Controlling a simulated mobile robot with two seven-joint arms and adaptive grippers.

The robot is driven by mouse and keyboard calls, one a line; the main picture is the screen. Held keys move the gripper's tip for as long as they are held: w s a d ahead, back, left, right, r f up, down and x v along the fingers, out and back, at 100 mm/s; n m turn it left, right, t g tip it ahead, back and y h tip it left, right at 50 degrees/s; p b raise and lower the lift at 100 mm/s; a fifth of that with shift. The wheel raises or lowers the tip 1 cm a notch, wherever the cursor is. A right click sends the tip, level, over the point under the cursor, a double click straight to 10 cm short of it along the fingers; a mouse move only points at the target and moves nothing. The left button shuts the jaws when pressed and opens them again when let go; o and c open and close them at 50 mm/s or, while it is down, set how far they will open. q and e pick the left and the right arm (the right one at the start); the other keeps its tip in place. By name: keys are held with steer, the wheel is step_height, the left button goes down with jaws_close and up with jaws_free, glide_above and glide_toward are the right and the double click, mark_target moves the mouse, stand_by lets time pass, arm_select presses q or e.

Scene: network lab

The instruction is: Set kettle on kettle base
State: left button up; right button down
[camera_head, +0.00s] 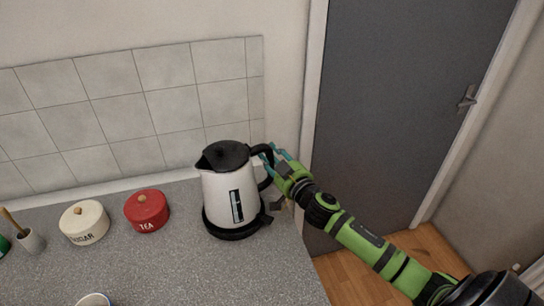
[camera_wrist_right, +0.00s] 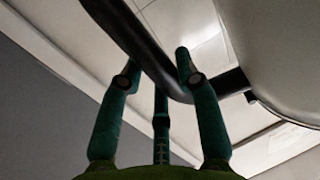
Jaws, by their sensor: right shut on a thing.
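The white kettle (camera_head: 226,190) with a black lid and black handle stands upright at the right end of the counter. The black kettle base (camera_head: 233,230) is directly beneath it; from this angle I see no gap between them. My right gripper (camera_head: 268,158) reaches in from the right and is shut on the kettle's handle. In the right wrist view the dark handle (camera_wrist_right: 147,45) runs between my green fingers (camera_wrist_right: 158,82), with the kettle's pale body (camera_wrist_right: 285,50) at the right. My left gripper is not in view.
A red tea tin (camera_head: 147,212) and a cream sugar tin (camera_head: 84,223) stand left of the kettle. A cup rim (camera_head: 93,300) shows at the bottom edge. The grey counter (camera_head: 180,265) is bare in front of the kettle. A tiled wall (camera_head: 165,105) is behind; a grey door (camera_head: 400,100) is right.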

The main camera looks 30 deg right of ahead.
steer(key=shift+f+b, duration=0.3)
steer(key=shift+b, duration=0.15)
stand_by(0.7)
steer(key=c, duration=1.2)
jaws_free()
steer(key=shift+o, duration=0.2)
steer(key=shift+s+f, duration=0.2)
steer(key=shift+f, duration=0.2)
steer(key=s+p, duration=0.1)
steer(key=s, duration=1)
steer(key=shift+r+p, duration=0.2)
steer(key=shift+p, duration=0.15)
steer(key=shift+a, duration=0.1)
